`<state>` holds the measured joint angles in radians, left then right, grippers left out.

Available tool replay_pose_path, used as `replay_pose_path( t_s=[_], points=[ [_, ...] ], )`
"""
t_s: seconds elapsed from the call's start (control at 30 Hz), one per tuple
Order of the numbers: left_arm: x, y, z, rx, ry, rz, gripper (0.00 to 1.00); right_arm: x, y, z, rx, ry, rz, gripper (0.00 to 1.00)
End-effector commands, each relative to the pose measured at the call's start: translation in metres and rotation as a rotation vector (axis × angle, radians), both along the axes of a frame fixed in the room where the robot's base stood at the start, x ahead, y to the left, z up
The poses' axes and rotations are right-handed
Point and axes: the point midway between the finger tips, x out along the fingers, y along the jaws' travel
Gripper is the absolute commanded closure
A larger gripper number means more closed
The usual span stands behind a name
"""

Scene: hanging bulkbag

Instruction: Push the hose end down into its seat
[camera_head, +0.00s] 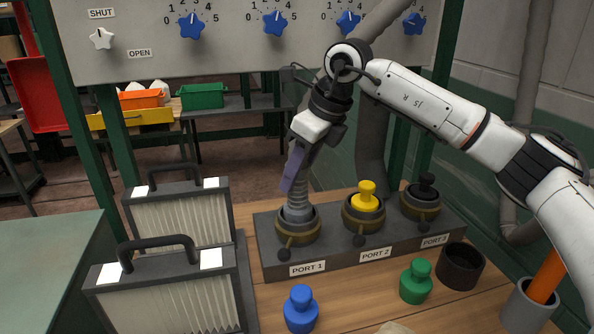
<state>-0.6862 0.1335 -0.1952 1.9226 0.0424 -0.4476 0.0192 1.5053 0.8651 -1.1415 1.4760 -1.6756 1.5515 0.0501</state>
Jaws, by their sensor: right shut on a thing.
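The grey ribbed hose (296,197) stands nearly upright at PORT 1, its wider grey lower end (297,221) within the ring of the brass-coloured seat (298,234). Whether it is fully down I cannot tell. My right gripper (294,176) reaches down from above, tilted, and is shut on the upper part of the hose. A purple finger covers part of the hose there. My left gripper is not in view.
A blue plug (300,309), green plug (416,282) and dark cup (460,266) stand in front. Filters with handles (178,215) stand left; a knob panel (240,45) is above.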

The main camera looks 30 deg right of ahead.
Motion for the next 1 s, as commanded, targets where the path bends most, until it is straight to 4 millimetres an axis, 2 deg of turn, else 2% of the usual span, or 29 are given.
replay_pose_path(
  t_s=[0.27,0.3,0.4,0.83,1.0],
  points=[
    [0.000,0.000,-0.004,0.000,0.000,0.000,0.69,0.000,0.000,-0.006,0.001,-0.001,0.000,1.00],
    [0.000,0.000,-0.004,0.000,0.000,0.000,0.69,0.000,0.000,-0.006,0.001,-0.002,0.000,0.60],
    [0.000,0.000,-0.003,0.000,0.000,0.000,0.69,0.000,0.000,-0.005,0.001,-0.001,0.000,0.43],
    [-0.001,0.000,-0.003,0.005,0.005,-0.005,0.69,0.000,0.000,-0.006,0.000,0.000,0.000,0.42],
    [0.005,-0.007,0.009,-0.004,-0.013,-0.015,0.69,-0.009,-0.006,0.024,0.000,-0.006,-0.001,0.42]
  ],
)
